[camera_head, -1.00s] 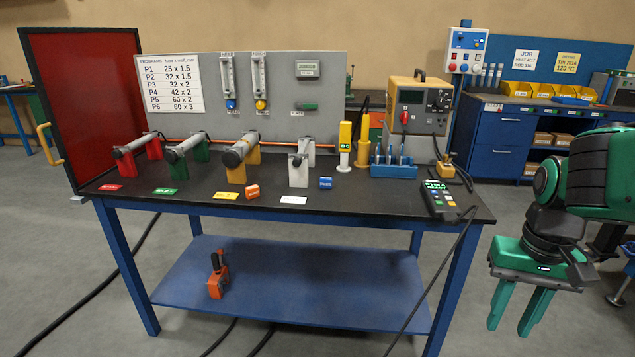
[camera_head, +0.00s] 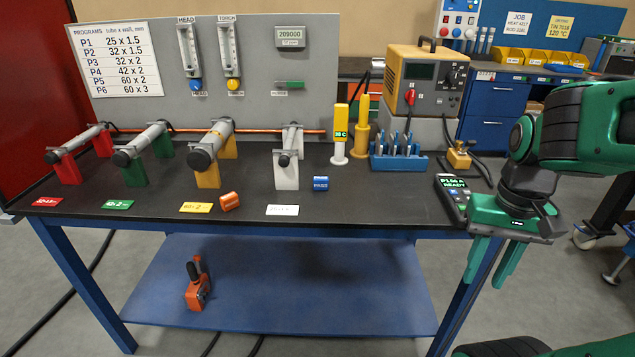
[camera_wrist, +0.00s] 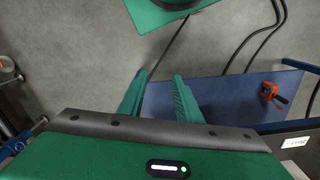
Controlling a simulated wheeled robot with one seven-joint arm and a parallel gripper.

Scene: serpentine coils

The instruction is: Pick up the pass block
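A small blue block (camera_head: 320,184) with white lettering lies on the dark tabletop, right of the white tube stand; it looks like the pass block, though its lettering is small. An orange block (camera_head: 230,201) lies to its left, in front of the yellow stand. My gripper (camera_head: 486,272) hangs off the table's front right corner, fingers pointing down, well right of both blocks. Its fingers are apart and empty; the gap also shows in the wrist view (camera_wrist: 156,96). Neither block is seen in the wrist view.
Tube stands in red (camera_head: 67,169), green (camera_head: 132,172), yellow (camera_head: 207,176) and white (camera_head: 285,172) line the table. A handheld pendant (camera_head: 452,196) lies at the right edge. An orange tool (camera_head: 197,290) stands on the lower blue shelf (camera_head: 300,270). Tabletop between blue block and pendant is clear.

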